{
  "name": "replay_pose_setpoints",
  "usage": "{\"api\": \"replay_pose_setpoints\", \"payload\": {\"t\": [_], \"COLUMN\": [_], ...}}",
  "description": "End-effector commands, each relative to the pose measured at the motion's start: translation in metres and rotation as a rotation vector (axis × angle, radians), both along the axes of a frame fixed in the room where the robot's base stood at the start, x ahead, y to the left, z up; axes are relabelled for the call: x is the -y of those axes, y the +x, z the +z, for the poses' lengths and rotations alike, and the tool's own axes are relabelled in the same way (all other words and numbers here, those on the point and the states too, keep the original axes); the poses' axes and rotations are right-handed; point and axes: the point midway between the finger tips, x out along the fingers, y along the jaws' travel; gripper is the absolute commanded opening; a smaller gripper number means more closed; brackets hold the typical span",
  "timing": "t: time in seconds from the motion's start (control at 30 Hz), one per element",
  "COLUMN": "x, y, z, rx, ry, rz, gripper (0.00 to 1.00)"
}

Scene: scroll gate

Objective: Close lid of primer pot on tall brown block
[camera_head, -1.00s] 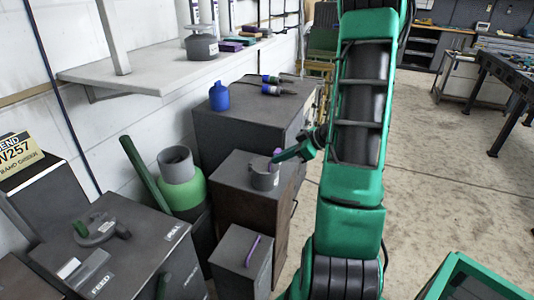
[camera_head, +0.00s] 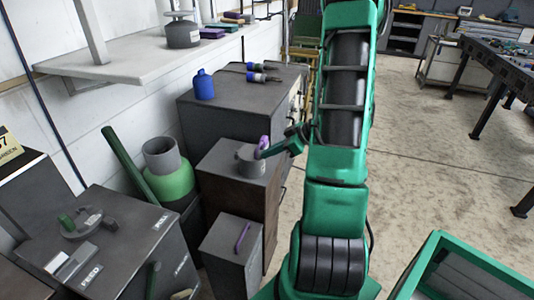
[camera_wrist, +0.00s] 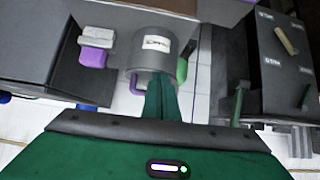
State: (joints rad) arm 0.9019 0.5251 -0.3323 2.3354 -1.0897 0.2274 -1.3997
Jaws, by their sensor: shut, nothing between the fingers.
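The grey primer pot (camera_head: 250,166) stands on the tall brown block (camera_head: 225,195). A purple part (camera_head: 263,142) stands up at the pot's right side and appears to be its lid tab. The lid's angle is hard to make out. My gripper (camera_head: 264,153) is shut and empty, coming from the right, with its tip close beside the purple part at the pot's top. In the wrist view the labelled pot (camera_wrist: 150,60) is just beyond the green fingers (camera_wrist: 160,82), which overlap its rim. Contact cannot be told. A grey piece with purple (camera_wrist: 93,55) is left of it.
A shorter grey block (camera_head: 228,262) with a purple handle stands in front. A large cabinet (camera_head: 225,105) behind carries a blue bottle (camera_head: 204,86) and small items. A green tank (camera_head: 168,180) and the FEED box (camera_head: 125,230) are left. Open floor lies to the right.

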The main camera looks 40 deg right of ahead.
Motion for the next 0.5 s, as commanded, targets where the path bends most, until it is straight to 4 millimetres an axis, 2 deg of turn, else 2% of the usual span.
{"api": "replay_pose_setpoints", "payload": {"t": [0.27,0.5], "x": [0.000,-0.001], "y": [0.000,-0.003], "z": [0.008,0.036], "rx": [0.002,0.002], "ry": [-0.002,-0.004], "rz": [0.001,0.006], "gripper": [0.00,0.00]}}
